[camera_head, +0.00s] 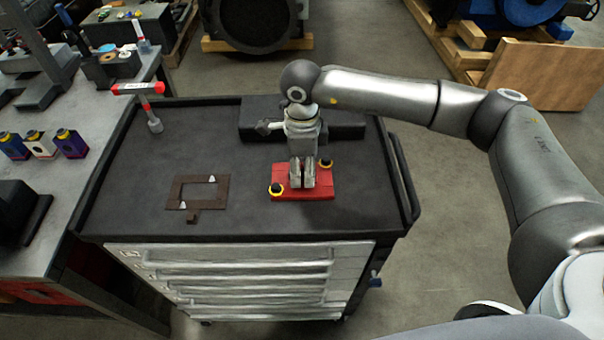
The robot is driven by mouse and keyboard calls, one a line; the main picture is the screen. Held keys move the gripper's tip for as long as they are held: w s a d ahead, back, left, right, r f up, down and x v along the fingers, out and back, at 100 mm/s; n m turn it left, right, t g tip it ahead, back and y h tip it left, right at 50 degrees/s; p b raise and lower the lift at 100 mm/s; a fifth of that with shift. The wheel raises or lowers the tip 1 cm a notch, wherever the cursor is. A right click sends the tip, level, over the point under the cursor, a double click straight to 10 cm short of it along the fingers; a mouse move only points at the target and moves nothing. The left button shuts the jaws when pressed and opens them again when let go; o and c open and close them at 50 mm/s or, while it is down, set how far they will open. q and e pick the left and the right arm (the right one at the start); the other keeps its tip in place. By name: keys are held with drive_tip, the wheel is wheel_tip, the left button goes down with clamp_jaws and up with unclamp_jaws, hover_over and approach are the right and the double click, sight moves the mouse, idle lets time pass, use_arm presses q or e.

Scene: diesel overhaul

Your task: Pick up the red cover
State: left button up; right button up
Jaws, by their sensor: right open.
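The red cover (318,193) is a flat red plate lying on the dark top of the tool cart (240,222). It has two black knobs with yellow rings, one at its left end and one at its upper right. My right gripper (303,184) points down over the middle of the cover, between the two knobs, and hides part of it. Its fingers are open; whether they touch the cover I cannot tell. My left gripper is not in view.
A brown frame-shaped plate (178,190) lies left of the cover. A dark block (345,131) sits behind my gripper. A red-headed hammer (150,108) stands at the cart's left edge, near the workbench (75,165). The cart's front left top is clear.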

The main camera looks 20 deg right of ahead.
clamp_jaws()
idle(0.5)
